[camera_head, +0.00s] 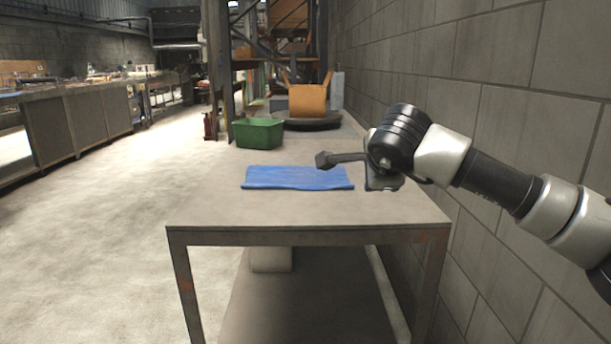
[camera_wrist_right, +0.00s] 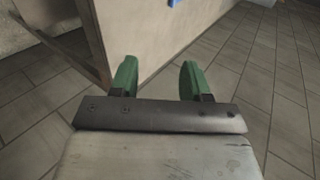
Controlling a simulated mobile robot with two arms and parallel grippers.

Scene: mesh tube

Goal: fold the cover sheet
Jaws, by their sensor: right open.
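The cover sheet (camera_head: 298,177) is a blue cloth lying flat on the grey table, spread as a rough rectangle with a slightly wavy front edge. A small blue corner (camera_wrist_right: 173,3) shows at the top edge of the right wrist view. My right arm comes in from the right in the head view, with its hand above the table, right of the sheet and apart from it. In the right wrist view my right gripper (camera_wrist_right: 157,76) has its two green fingertips apart with nothing between them. My left gripper is in neither view.
The table (camera_head: 310,211) is bare in front of the sheet. A green bin (camera_head: 258,134) and an orange chair-like object (camera_head: 308,101) stand behind it. A block wall (camera_head: 500,100) runs close along the right. Open floor (camera_head: 100,215) lies left.

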